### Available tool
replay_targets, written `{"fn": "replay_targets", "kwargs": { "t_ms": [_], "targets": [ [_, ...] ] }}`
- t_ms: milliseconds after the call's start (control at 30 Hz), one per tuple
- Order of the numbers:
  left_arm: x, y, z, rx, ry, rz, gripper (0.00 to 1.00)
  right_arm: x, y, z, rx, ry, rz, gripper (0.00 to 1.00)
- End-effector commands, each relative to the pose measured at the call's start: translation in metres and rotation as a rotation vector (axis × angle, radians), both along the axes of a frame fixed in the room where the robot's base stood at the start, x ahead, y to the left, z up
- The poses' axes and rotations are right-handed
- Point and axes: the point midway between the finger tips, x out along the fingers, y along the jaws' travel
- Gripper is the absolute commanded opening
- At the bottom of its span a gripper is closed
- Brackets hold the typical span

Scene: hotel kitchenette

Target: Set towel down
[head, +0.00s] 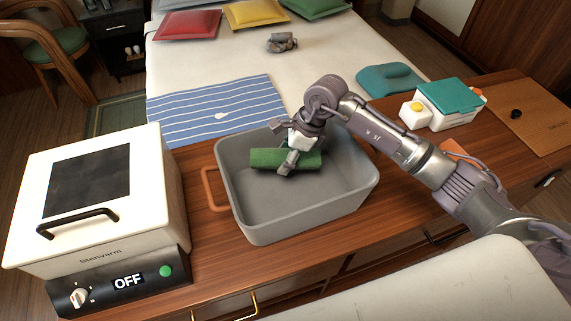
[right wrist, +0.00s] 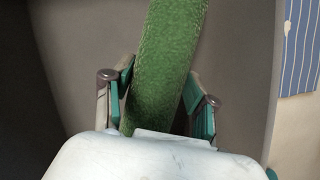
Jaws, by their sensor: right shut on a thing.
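A rolled green towel (head: 268,158) is in the head view, over the inside of a grey bin (head: 290,214) with an orange side handle. My right gripper (head: 291,160) is shut on the towel near its right part. In the right wrist view the towel (right wrist: 165,65) passes between the two fingers of my right gripper (right wrist: 158,105). Grey bin surface shows around it. I cannot tell whether the towel touches the bin floor. My left gripper is in neither view.
A white towel warmer (head: 100,190) reading OFF, its lid closed, stands left of the bin on the wooden counter (head: 215,265). A white box with a teal top (head: 448,97) stands at the right. A bed with a striped blue cloth (head: 215,110) lies behind.

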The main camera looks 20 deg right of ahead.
Motion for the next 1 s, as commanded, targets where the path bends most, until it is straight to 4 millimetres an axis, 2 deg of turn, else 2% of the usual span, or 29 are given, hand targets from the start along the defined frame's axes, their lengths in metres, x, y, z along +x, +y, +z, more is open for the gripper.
{"fn": "replay_targets", "kwargs": {
  "t_ms": [33, 133, 400, 767, 800, 933, 1000],
  "targets": [
    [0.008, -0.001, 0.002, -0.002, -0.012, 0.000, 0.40, 0.000, 0.000, -0.004, 0.001, 0.001, -0.001, 0.15],
    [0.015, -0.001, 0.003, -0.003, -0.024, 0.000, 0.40, 0.000, 0.000, -0.009, 0.001, 0.001, 0.000, 0.15],
    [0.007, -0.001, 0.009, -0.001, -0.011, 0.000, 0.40, 0.000, 0.000, -0.043, 0.001, 0.002, 0.000, 0.15],
    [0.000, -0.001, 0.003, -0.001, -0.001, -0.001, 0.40, 0.000, 0.000, -0.049, 0.000, -0.001, 0.001, 0.15],
    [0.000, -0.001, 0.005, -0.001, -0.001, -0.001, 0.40, 0.000, 0.000, -0.048, 0.000, -0.001, 0.001, 0.62],
    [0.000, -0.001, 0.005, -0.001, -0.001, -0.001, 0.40, 0.000, 0.000, -0.048, 0.000, 0.000, 0.001, 0.82],
    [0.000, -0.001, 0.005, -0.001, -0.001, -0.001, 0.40, 0.000, 0.000, -0.048, 0.000, 0.000, 0.001, 0.82]
  ]
}}
